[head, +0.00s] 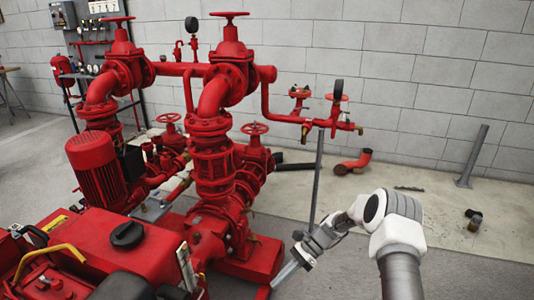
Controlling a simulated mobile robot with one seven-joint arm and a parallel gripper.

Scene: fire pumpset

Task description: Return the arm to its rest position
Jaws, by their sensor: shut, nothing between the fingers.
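My arm (398,232) reaches in from the lower right of the head view and bends to the left. My gripper (284,275) is at its end, low in the middle of the view, pointing down and left. Its fingers look closed together with nothing held. It appears in front of the grey floor, just right of the red pump base (262,262) in the picture. I cannot tell the exact gap between them.
The red pumpset (215,170) with pipes, valves and a motor (97,170) fills the left and middle. A thin grey post (318,175) stands behind my gripper. A grey stand (473,158) and loose parts (474,219) are at the right. Floor between is mostly clear.

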